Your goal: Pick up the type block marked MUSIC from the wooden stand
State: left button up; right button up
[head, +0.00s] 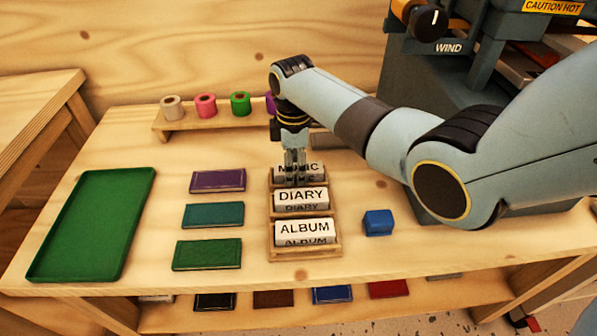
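The MUSIC type block (316,171) is white and sits in the rear slot of the wooden stand (306,254). My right gripper (295,176) reaches down over it from above, and its fingers hide the middle of the lettering. The fingers are at the block, but I cannot tell whether they are closed on it. The DIARY block (288,196) and the ALBUM block (304,227) sit in the slots in front of it. My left gripper is not in view.
A green tray (91,225) lies at the left, with purple, teal and green books (207,254) beside the stand. A blue block (378,222) lies to its right. Foil rolls (206,105) stand on a rack behind. A grey machine (440,90) stands at the back right.

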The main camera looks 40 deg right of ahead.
grip_shut()
